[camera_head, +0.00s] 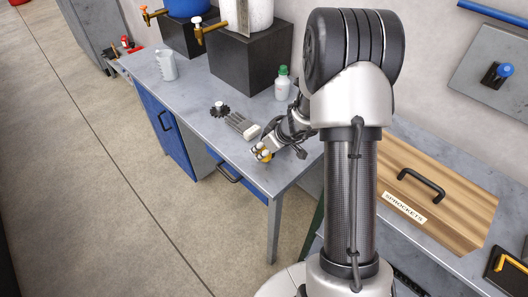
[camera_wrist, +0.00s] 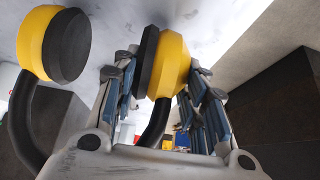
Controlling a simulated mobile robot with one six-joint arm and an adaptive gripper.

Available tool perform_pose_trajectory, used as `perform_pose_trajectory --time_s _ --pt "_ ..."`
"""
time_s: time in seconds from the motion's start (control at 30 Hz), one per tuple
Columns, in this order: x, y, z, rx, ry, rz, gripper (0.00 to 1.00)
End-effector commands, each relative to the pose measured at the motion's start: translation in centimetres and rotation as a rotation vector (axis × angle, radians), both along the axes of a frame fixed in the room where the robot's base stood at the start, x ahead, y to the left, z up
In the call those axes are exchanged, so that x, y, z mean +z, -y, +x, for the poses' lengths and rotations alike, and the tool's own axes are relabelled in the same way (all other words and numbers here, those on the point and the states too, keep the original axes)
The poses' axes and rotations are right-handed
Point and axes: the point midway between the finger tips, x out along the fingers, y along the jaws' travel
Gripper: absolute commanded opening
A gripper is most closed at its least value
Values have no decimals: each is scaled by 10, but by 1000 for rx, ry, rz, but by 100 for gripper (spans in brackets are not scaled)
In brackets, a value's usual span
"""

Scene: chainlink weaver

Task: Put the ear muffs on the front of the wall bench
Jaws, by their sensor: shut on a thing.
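The ear muffs have yellow and black cups on a dark band. In the wrist view, one cup (camera_wrist: 172,66) sits between the fingers of my gripper (camera_wrist: 160,78), which is shut on it. The other cup (camera_wrist: 50,46) hangs free at the left. In the head view, the ear muffs show as a small yellow patch (camera_head: 264,155) at my gripper (camera_head: 266,149), mostly hidden by it. They are over or at the front edge of the wall bench (camera_head: 188,104), near its right end. I cannot tell whether they touch the top.
A brush (camera_head: 242,125), a dark gear (camera_head: 219,109), a green-capped bottle (camera_head: 282,84) and a clear jug (camera_head: 166,65) stand on the bench. Dark blocks (camera_head: 250,62) with tapped containers are at the back.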

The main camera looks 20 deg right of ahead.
Motion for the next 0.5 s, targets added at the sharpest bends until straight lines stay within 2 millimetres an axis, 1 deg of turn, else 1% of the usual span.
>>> perform_pose_trajectory --time_s 0.03,0.07,0.3,0.5 --pt "-5 0 1 0 1 -1 10" --pt "-6 0 1 1 3 -1 10" --pt "-5 0 1 1 3 -2 10" --pt "-9 0 1 1 3 -1 10"
